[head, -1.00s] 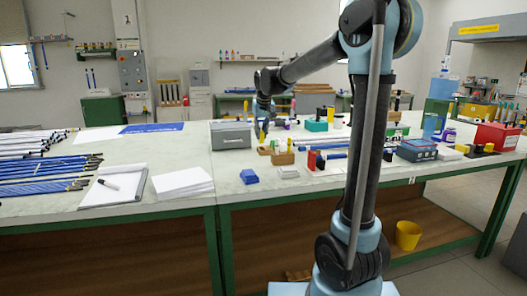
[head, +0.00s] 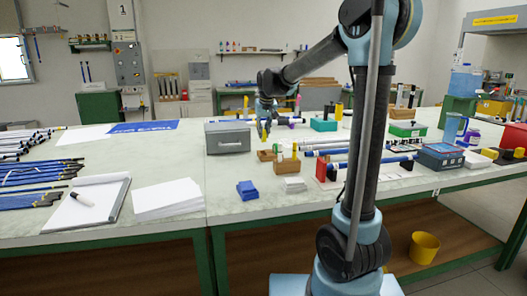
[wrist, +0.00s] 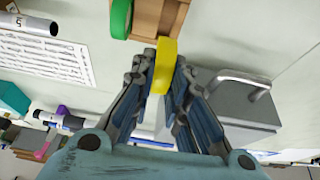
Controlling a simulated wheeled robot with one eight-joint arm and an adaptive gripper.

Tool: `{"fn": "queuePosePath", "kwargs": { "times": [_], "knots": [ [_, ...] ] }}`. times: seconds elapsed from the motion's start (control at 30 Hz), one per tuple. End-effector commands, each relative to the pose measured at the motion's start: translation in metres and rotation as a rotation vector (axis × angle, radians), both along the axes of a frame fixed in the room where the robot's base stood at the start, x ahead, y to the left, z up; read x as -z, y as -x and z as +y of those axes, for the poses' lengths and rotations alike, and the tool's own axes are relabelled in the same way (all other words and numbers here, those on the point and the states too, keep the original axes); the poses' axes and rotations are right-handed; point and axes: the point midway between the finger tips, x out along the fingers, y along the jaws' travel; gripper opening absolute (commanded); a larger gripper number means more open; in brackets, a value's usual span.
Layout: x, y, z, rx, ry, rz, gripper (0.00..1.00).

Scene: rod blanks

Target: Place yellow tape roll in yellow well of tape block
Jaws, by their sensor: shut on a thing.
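My gripper (wrist: 165,85) is shut on the yellow tape roll (wrist: 163,62), seen edge-on between its fingers in the wrist view. In the head view, my gripper (head: 264,132) hangs over the back part of the table, just above a small brown wooden block (head: 266,156). In the wrist view, the wooden tape block (wrist: 147,24) lies at the top edge, just beyond the roll and partly cut off. A green tape roll (wrist: 121,18) is at its left side. The yellow roll looks apart from the wells. I cannot make out a yellow well.
A grey metal box with a handle (head: 228,139) stands close left of my gripper; it shows at right in the wrist view (wrist: 230,105). Another wooden block (head: 287,166) stands close by. Blue blocks (head: 247,190) and a white stack (head: 292,185) lie in front.

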Motion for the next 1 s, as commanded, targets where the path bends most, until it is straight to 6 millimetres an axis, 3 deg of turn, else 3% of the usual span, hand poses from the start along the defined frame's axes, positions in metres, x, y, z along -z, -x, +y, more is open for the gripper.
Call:
{"fn": "queuePosePath", "kwargs": {
  "times": [0.1, 0.6, 1.0],
  "knots": [
    [0.018, 0.0, 0.0, 0.001, 0.0, 0.0, 0.0],
    [0.067, 0.0, -0.001, 0.002, 0.0, 0.0, 0.0],
    [0.071, 0.0, -0.001, 0.002, 0.0, 0.0, 0.0]
  ]
}}
